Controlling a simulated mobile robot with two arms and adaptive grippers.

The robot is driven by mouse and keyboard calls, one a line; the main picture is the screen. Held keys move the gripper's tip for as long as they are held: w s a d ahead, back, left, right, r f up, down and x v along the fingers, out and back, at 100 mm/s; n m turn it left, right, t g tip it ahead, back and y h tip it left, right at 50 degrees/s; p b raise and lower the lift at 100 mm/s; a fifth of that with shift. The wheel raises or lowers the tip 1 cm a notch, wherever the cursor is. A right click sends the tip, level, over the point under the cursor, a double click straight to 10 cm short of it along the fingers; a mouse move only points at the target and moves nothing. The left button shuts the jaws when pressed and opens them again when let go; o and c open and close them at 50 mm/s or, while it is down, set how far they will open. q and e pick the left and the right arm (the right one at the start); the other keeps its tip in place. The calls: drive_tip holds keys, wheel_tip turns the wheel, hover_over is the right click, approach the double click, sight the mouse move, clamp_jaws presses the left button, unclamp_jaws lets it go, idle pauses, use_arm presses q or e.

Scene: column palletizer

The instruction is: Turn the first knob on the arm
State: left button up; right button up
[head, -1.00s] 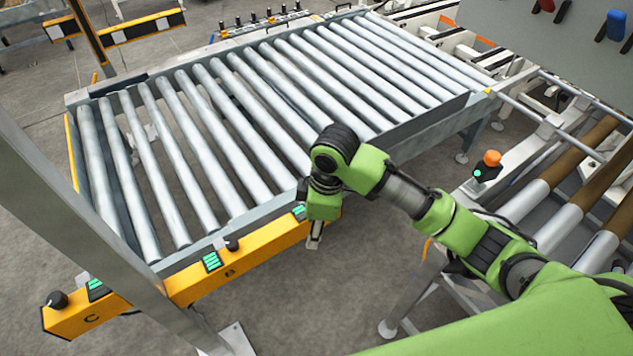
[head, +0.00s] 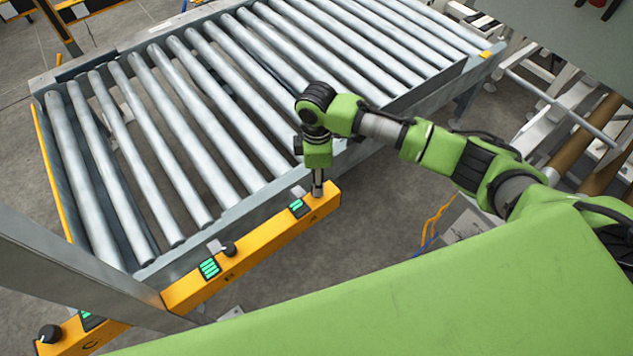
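The yellow arm (head: 262,251) runs along the near edge of the roller conveyor. It carries labels A, B and C, each with a small green display. Black knobs show beside B (head: 229,249) and at the C end (head: 50,334). No knob shows clearly at A; my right gripper (head: 318,193) covers that spot. The gripper points down with its tip at the top of the yellow arm, just right of the A display (head: 297,206). Its fingers look narrow and close together. I cannot tell whether they hold a knob. My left gripper is out of view.
The roller conveyor (head: 190,120) lies behind the yellow arm. A grey post (head: 80,265) crosses in front of the yellow arm between B and C. Floor is open in front of the A end. Brown rollers (head: 590,140) stand at the right.

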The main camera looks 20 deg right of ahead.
wheel_tip(320, 180, down, 2)
drive_tip(key=shift+s+f, duration=0.1)
drive_tip(key=shift+f, duration=0.15)
drive_tip(key=shift+s+f, duration=0.1)
drive_tip(key=shift+f, duration=0.7)
drive_tip(key=c, duration=1.1)
drive_tip(key=shift+r+p, duration=0.1)
drive_tip(key=shift+p, duration=0.2)
